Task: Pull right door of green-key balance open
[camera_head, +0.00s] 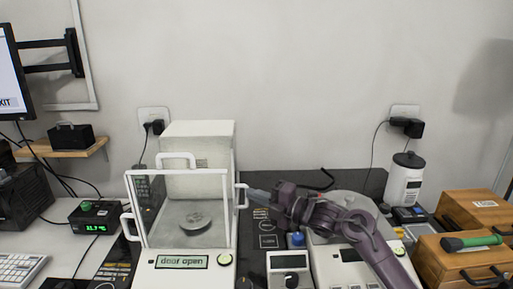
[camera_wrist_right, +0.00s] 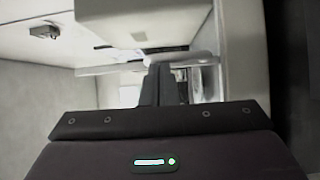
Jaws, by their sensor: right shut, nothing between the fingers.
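The balance (camera_head: 183,215) with the green key (camera_head: 226,259) stands left of centre in the head view. It is a white case with clear panes, a round pan (camera_head: 195,219) inside and a display (camera_head: 181,261) that appears to read "door open". The right door's white handle (camera_head: 241,197) sticks out on the case's right side. My right gripper (camera_head: 249,194) is shut and empty, its fingertips at this handle; I cannot tell if they touch. In the right wrist view the closed fingers (camera_wrist_right: 162,82) point at a pale bar-like part (camera_wrist_right: 165,58). My left gripper is not in view.
A second balance (camera_head: 345,262) stands on the right, below my right arm. A white canister (camera_head: 404,181) and wooden boxes (camera_head: 470,212) are farther right. A small device with a green readout (camera_head: 94,217) and a keyboard (camera_head: 18,269) are on the left.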

